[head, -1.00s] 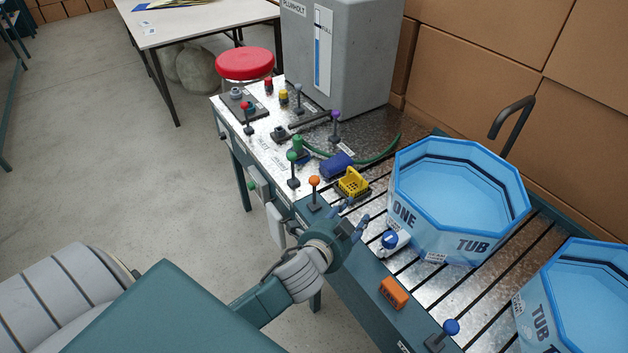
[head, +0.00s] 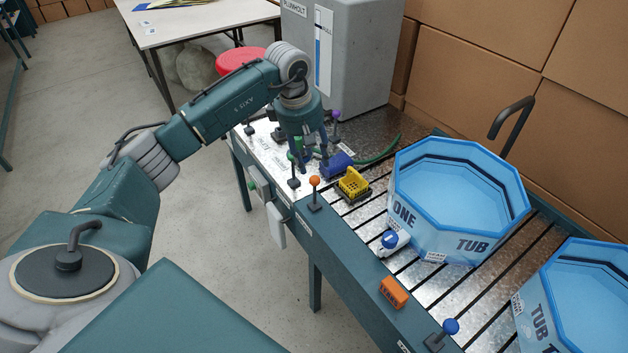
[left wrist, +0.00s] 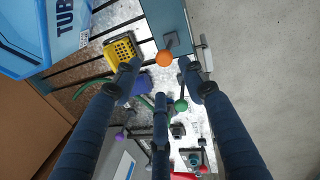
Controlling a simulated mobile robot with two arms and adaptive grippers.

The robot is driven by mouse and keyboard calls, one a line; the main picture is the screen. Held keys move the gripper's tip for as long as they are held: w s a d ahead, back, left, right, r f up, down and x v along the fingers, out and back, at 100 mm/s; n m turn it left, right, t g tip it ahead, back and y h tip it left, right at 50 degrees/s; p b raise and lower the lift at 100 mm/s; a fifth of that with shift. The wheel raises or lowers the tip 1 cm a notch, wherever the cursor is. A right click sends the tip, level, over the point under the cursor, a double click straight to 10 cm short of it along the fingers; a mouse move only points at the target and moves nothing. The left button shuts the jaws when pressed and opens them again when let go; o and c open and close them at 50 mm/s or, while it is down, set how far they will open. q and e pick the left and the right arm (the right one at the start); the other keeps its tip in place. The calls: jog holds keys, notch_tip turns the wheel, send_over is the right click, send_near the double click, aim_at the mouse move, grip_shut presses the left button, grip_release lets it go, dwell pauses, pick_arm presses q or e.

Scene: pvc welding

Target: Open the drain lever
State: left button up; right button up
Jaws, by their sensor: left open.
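Several upright levers with coloured ball knobs stand along the bench; I cannot tell from labels which is the drain lever. The orange-knobbed lever (head: 314,182) is at the front edge, and its knob shows in the left wrist view (left wrist: 164,58). The green-knobbed lever (head: 293,183) is just behind it, also in the wrist view (left wrist: 181,105). A purple-knobbed lever (head: 335,116) is further back, and a blue-knobbed lever (head: 450,327) is at the near end. My left gripper (head: 313,166) points down, open and empty, close above the bench beside the green-knobbed lever. My right gripper is out of view.
A yellow basket (head: 354,182) and a blue cylinder (head: 337,165) sit close to my left gripper. Tub one (head: 460,235) stands on the slatted bench to the right, with a white and blue valve (head: 390,240) at its side. A grey tank (head: 355,60) stands behind.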

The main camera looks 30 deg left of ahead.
aim_at(314, 178)
pick_arm(q)
jog(key=p+x, duration=0.1)
jog(key=x, duration=0.2)
jog(key=p+x, duration=0.1)
jog(key=x, duration=0.2)
jog(key=a+p+x, duration=0.1)
jog(key=x, duration=0.2)
jog(key=shift+d+f, duration=0.1)
jog(key=shift+f, duration=0.15)
jog(key=shift+w+f, duration=0.1)
jog(key=shift+f, duration=0.45)
grip_shut()
